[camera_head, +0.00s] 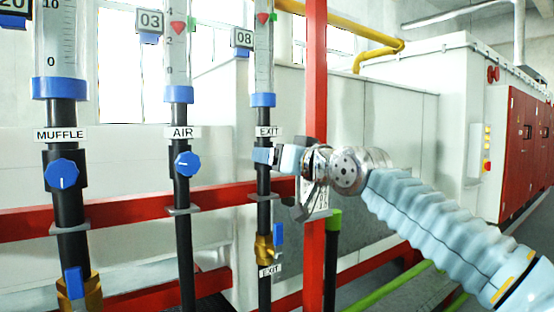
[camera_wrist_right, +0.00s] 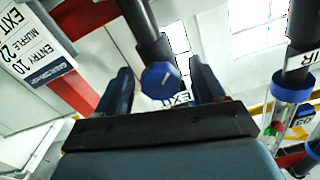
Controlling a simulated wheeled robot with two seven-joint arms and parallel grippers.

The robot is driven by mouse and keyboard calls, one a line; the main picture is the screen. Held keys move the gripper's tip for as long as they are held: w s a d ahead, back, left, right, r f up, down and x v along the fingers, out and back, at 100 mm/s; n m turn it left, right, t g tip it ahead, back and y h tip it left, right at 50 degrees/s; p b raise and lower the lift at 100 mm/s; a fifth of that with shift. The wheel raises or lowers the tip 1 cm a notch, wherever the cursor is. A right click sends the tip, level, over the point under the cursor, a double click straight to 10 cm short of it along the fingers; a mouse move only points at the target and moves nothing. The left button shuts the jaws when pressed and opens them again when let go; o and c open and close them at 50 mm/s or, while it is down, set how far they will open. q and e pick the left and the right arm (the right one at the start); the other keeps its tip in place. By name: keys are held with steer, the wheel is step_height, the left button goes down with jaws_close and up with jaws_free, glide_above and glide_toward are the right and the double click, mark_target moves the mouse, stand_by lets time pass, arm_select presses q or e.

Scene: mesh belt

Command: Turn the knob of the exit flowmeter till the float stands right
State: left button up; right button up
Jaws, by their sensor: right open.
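The exit flowmeter (camera_head: 264,60) is a clear tube on a black pipe, with a blue collar and an EXIT label. Its red float (camera_head: 263,17) stands high in the tube, about level with a green marker (camera_head: 272,16). My right gripper (camera_head: 266,156) is in front of the exit pipe below the label and hides the knob in the head view. In the right wrist view the blue exit knob (camera_wrist_right: 160,78) with its white line shows between the two fingers of my open gripper (camera_wrist_right: 164,85). Whether a finger touches it cannot be told. My left gripper is not in view.
The AIR flowmeter (camera_head: 179,55) with its blue knob (camera_head: 187,164) and the MUFFLE flowmeter (camera_head: 62,50) stand left of it. A red post (camera_head: 316,70) stands close behind my right wrist. A blue-handled brass valve (camera_head: 264,249) is below.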

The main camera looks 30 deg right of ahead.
steer(key=s+d+b, duration=0.1)
steer(key=s+b, duration=0.2)
steer(key=s, duration=1)
steer(key=shift+s, duration=0.4)
